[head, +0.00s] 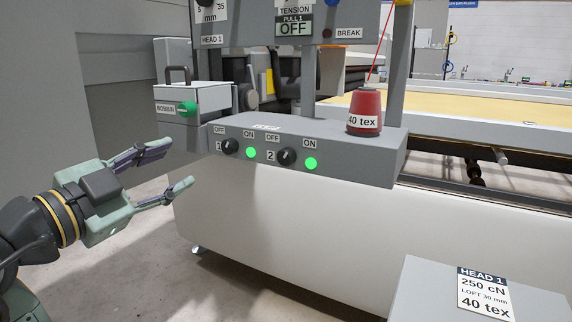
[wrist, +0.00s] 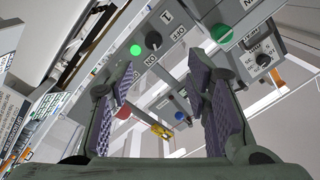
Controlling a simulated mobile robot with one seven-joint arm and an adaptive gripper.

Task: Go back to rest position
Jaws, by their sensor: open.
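My gripper (head: 178,166) is at the left of the head view, with its fingers apart and nothing between them. It is in the air, left of the grey switch panel (head: 362,163) and apart from it. In the wrist view the two padded fingers (wrist: 160,80) are spread wide, with the machine's panels visible beyond them. My forearm reaches in from the lower left.
The panel carries knob 1 (head: 230,146) and knob 2 (head: 286,156), each beside a lit green lamp. A red thread cone (head: 365,104) stands on top. A bobbin box (head: 193,97) is behind the gripper. A labelled grey box (head: 425,285) is at lower right.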

